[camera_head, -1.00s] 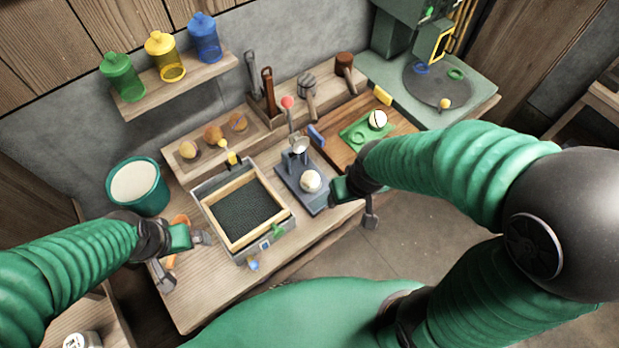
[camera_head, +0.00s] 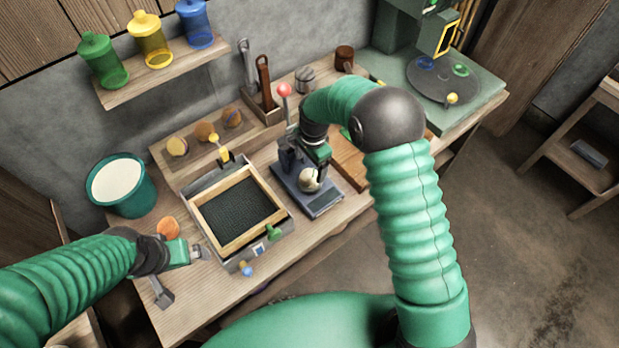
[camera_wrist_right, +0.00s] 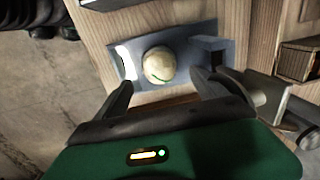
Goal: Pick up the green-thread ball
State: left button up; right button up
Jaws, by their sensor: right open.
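The cream ball with a green thread (camera_wrist_right: 158,65) rests on the blue-grey stand (camera_wrist_right: 190,42). In the head view the ball (camera_head: 309,180) shows partly behind my right gripper (camera_head: 313,172). My right gripper is open, with its two fingers pointing at the stand; in the wrist view the ball lies in the gap ahead of the fingertips (camera_wrist_right: 163,86), with no clear contact. My left gripper (camera_head: 198,253) is over the bench's left side, beside the framed mould; whether its jaws are open or shut is unclear.
The framed mesh mould (camera_head: 238,212) lies left of the stand. A green bucket (camera_head: 121,186) stands at the back left. A red-knobbed lever (camera_head: 284,90) and upright tools stand behind. A round turntable (camera_head: 440,84) is at the back right.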

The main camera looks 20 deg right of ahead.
aim_at(309, 174)
notch_tip(309, 174, down, 6)
jog(key=shift+w+a+f, duration=0.1)
jog(key=shift+w+f, duration=0.15)
jog(key=shift+f, duration=0.3)
jog(key=shift+r, duration=0.15)
jog(key=c, duration=1.5)
